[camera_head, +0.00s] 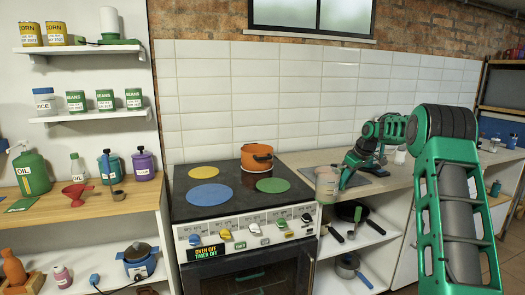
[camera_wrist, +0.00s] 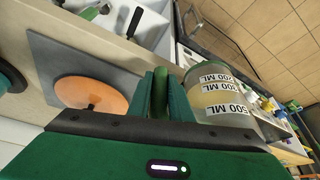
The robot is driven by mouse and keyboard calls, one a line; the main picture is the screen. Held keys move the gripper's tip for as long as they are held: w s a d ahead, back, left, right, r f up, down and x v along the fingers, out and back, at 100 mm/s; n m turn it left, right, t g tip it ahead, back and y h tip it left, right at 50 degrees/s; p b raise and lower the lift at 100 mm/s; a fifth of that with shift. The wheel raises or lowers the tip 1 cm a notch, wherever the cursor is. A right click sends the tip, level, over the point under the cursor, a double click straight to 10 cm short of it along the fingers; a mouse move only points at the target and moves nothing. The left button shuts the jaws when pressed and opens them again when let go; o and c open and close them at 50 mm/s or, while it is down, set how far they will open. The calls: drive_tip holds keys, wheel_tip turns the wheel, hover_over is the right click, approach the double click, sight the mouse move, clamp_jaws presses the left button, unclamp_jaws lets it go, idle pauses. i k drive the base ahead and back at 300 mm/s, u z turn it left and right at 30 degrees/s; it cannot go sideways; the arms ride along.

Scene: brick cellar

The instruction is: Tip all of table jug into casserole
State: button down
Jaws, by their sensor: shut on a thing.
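The table jug (camera_head: 327,186) is a see-through measuring jug with ML labels; it also shows in the wrist view (camera_wrist: 222,90). My gripper (camera_head: 347,180) is shut on the jug's green handle (camera_wrist: 160,90). In the head view the jug looks roughly upright at the right edge of the stove, by the counter; I cannot tell if it touches the counter. The casserole (camera_head: 257,160) is an orange pot at the back of the stove top, left of the jug and apart from it. Its inside is mostly hidden.
The stove (camera_head: 200,221) has yellow, blue and green round plates. A grey board (camera_wrist: 50,60) with an orange disc (camera_wrist: 92,92) lies on the counter beside my gripper. Pans (camera_head: 352,212) stand on the shelf below. The stove top between jug and casserole is clear.

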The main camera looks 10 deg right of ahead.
sight(255, 156)
drive_tip(key=i, duration=1.65)
drive_tip(key=u, duration=0.1)
